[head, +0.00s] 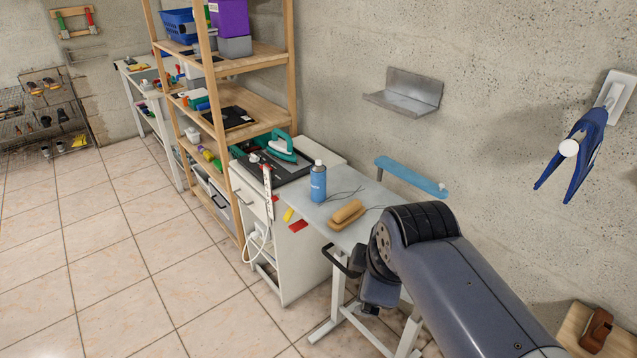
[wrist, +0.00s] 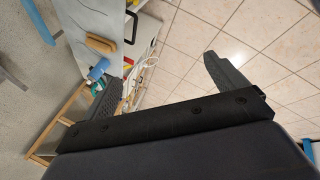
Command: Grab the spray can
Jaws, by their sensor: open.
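The spray can (head: 318,183) is blue with a pale cap. It stands upright on the grey worktop (head: 352,188), near the white cabinet end. In the wrist view the blue can (wrist: 98,69) shows at the left, just beyond the left finger. My gripper (wrist: 161,68) is open and empty, its two fingers wide apart with floor tiles and part of the bench beyond them. The can is not between the fingers. In the head view my arm comes in from the lower right and hides part of the bench's near end.
A wooden brush (head: 347,213) lies close to the can, with thin dark wires beside it. A teal iron (head: 282,149) sits on a dark mat behind. A black handle (head: 340,263) juts from the bench front. A blue wall strip (head: 411,177) is behind. The tiled floor at left is clear.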

